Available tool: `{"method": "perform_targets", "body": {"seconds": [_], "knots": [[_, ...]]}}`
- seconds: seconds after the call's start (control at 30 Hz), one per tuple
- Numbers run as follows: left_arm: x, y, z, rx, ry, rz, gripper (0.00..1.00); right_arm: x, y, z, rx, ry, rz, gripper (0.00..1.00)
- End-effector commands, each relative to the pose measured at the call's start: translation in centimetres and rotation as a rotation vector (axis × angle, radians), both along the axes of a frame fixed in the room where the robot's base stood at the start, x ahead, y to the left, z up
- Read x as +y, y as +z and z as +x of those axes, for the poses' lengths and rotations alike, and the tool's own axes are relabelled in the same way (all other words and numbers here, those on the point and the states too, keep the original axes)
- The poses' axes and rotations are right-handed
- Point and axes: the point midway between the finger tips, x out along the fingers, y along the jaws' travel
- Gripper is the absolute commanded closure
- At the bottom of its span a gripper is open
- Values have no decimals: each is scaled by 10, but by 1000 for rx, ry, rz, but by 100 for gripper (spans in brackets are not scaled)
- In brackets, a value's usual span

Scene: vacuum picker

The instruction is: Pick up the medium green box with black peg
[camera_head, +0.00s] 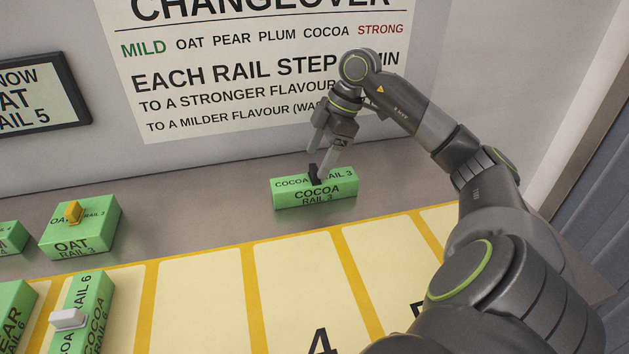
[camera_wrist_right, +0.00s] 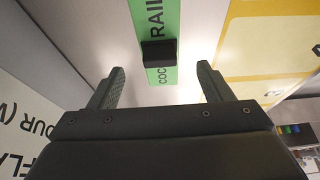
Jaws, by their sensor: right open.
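The green box with the black peg (camera_head: 315,190) is labelled "COCOA RAIL 3" and lies on the grey surface behind the yellow-lined lanes. Its black peg (camera_head: 314,174) stands on its top. My right gripper (camera_head: 325,162) is just above the box, pointing down at the peg. In the right wrist view the box (camera_wrist_right: 157,22) and its black peg (camera_wrist_right: 159,53) lie ahead, between the lines of the two spread fingers (camera_wrist_right: 160,82). The fingers are open and the peg appears just beyond their tips. My left gripper is not in view.
A green "OAT RAIL 3" box (camera_head: 81,232) with a yellow peg stands to the left. A green "COCOA RAIL 6" box (camera_head: 92,318) with a white peg lies in a front lane. More green boxes show at the left edge. A wall with a poster (camera_head: 250,60) stands behind.

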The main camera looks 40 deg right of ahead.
Motion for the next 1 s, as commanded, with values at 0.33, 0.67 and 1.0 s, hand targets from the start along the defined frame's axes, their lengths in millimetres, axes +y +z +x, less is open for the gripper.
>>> {"method": "perform_targets", "body": {"seconds": [0.33,0.67,1.0], "knots": [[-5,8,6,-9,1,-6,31,11,-33,5,3,1,4,27],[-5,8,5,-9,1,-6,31,17,-55,9,0,0,-1,27],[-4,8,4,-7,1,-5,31,17,-55,9,0,0,-1,55]]}}
